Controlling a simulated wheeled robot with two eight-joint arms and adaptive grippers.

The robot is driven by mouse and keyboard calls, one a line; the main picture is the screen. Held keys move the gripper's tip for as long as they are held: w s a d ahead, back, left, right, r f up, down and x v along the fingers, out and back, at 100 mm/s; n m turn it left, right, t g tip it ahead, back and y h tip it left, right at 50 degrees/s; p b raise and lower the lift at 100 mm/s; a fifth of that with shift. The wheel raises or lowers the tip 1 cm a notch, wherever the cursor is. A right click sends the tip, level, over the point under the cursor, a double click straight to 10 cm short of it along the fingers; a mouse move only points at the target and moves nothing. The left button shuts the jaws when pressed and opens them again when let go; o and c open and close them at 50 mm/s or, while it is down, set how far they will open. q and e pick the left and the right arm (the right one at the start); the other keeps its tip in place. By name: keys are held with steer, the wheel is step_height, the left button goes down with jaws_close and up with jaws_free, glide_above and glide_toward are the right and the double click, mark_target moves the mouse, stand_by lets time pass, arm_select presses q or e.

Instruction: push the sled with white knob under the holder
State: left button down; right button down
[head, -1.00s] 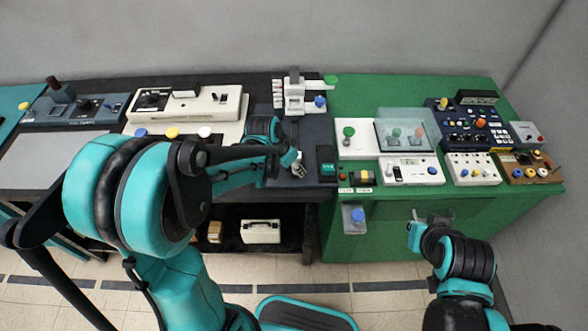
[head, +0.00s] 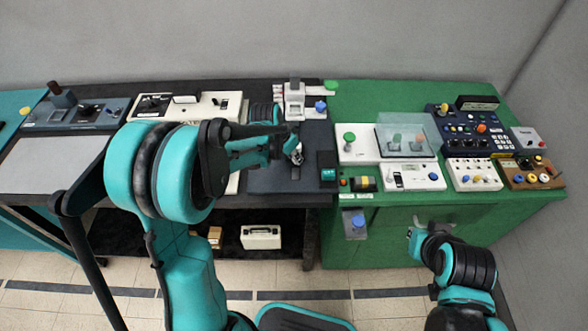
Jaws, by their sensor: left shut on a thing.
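A small white knob (head: 297,154) stands on a dark plate (head: 265,182) at the right end of the dark bench. The sled under it is too small to make out. A dark slot shows in front of the knob. The white holder (head: 294,102) stands behind the plate, beyond the knob and apart from it. My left gripper (head: 290,146) reaches in from the left and is shut at the white knob; its fingers partly cover it. My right gripper (head: 414,238) hangs in front of the green cabinet, away from the plate; its jaws are too small to read.
A dark block with a teal face (head: 327,173) stands right of the plate. A blue knob (head: 320,106) sits beside the holder. The green bench (head: 375,98) carries several panels and a clear box (head: 405,136). My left arm hides part of a beige device (head: 210,104).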

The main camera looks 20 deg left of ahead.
arm_select(q)
steer(key=w, duration=0.2)
steer(key=w+a, duration=0.1)
steer(key=w, duration=0.1)
steer(key=w+a, duration=0.1)
steer(key=w, duration=0.1)
steer(key=shift+w, duration=0.25)
steer(key=c, duration=1.4)
jaws_free()
steer(key=shift+w, duration=0.15)
steer(key=v, duration=1.2)
